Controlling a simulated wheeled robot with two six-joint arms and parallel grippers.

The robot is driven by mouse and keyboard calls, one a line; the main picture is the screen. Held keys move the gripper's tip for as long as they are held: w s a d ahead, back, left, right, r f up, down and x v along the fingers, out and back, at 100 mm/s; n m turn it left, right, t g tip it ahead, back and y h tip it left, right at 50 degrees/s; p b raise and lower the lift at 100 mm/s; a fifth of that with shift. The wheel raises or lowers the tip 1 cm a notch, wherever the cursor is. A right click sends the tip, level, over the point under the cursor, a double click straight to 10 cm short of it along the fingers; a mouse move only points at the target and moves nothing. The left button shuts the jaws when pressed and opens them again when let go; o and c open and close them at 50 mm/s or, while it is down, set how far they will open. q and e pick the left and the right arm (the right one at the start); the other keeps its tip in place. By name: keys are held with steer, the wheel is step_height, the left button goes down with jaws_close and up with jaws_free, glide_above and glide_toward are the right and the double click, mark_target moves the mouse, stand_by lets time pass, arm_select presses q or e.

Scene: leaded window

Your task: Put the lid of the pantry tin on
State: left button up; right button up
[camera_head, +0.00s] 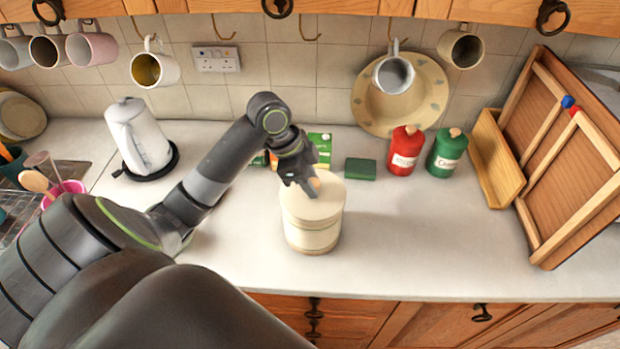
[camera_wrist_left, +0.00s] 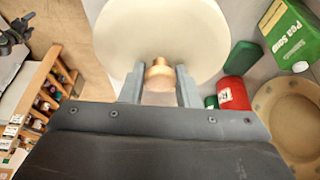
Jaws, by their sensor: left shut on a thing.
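The cream pantry tin (camera_head: 312,236) stands upright on the white worktop. Its pale round lid (camera_head: 325,205) is at the top of the tin; I cannot tell whether it is fully seated. My left gripper (camera_head: 308,187) is above the lid, shut on its wooden knob. In the left wrist view the lid (camera_wrist_left: 165,35) fills the top middle, and the knob (camera_wrist_left: 159,75) is between the two fingers of the left gripper (camera_wrist_left: 160,85). The fingers partly hide the knob in the head view.
A dark green block (camera_head: 360,169), a red canister (camera_head: 405,151) and a green canister (camera_head: 446,153) stand right of the tin. A green carton (camera_head: 320,146) is behind it. A white kettle (camera_head: 139,138) stands left. The worktop's front right (camera_head: 430,240) is clear.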

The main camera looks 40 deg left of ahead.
steer(key=shift+a, duration=0.15)
arm_select(q)
steer(key=o, duration=1)
arm_select(e)
steer(key=shift+a, duration=0.25)
steer(key=shift+s, duration=0.1)
arm_select(q)
steer(key=shift+a+r, duration=0.3)
steer(key=shift+r, duration=0.25)
steer(key=b+v, duration=0.2)
steer(key=v, duration=0.9)
steer(key=shift+s+d, duration=0.1)
arm_select(e)
steer(key=shift+d+f, duration=0.25)
steer(key=shift+f, duration=0.95)
arm_select(q)
steer(key=shift+f, duration=0.1)
arm_select(e)
steer(key=shift+a, duration=0.1)
